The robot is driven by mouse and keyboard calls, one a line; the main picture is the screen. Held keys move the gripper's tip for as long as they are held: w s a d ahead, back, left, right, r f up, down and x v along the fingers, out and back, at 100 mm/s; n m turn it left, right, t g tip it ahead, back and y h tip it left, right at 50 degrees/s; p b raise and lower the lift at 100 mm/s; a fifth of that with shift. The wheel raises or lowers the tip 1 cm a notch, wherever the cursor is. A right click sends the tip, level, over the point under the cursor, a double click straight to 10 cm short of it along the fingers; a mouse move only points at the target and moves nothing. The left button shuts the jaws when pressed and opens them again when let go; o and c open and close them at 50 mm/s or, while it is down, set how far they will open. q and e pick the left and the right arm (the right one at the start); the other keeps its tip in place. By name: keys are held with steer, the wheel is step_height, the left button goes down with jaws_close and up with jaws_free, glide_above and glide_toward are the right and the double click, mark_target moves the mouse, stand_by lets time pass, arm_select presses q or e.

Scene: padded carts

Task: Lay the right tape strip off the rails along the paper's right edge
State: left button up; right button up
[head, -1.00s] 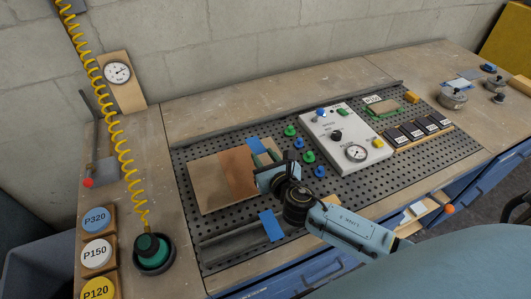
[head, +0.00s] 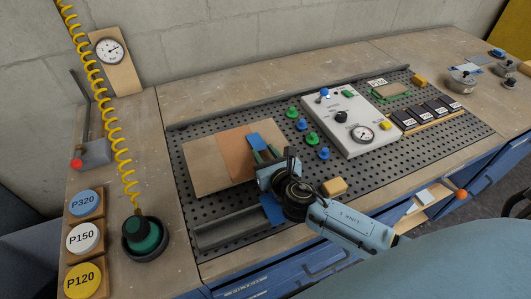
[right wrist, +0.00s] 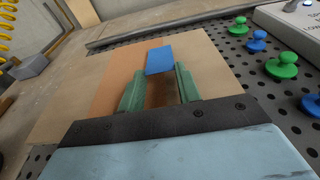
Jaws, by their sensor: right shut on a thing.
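The orange-brown paper (head: 233,157) lies on a tan board (head: 203,165) on the perforated plate; it also shows in the right wrist view (right wrist: 119,68). My right gripper (head: 268,157) is over the paper's right side, shut on a blue tape strip (head: 256,140). In the right wrist view the strip (right wrist: 159,60) sits between the green fingertips (right wrist: 160,72). More blue (head: 271,209) shows on the near side of the gripper; the middle is hidden. Grey rails (head: 235,229) lie in front of the board. Contact between strip and paper cannot be told. My left gripper is not in view.
Green and blue knobs (head: 312,138) and a white control box (head: 345,125) stand to the right. A yellow block (head: 334,187) is close to my right arm. A green sander-like tool (head: 141,236) and labelled discs (head: 83,238) are at the left.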

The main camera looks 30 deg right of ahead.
steer(key=o, duration=1)
steer(key=shift+r+p, duration=0.25)
steer(key=shift+p, duration=0.15)
steer(key=o, duration=0.6)
steer(key=shift+c, duration=0.2)
steer(key=shift+s+a+r+p, duration=0.1)
steer(key=shift+s+p, duration=0.1)
steer(key=shift+s, duration=0.45)
steer(key=shift+s+d+r+p, duration=0.1)
steer(key=shift+s+p, duration=0.15)
steer(key=shift+s, duration=0.45)
steer(key=shift+s+a+r+p, duration=0.1)
steer(key=shift+s+p, duration=0.1)
steer(key=shift+s, duration=0.45)
steer(key=shift+r, duration=0.1)
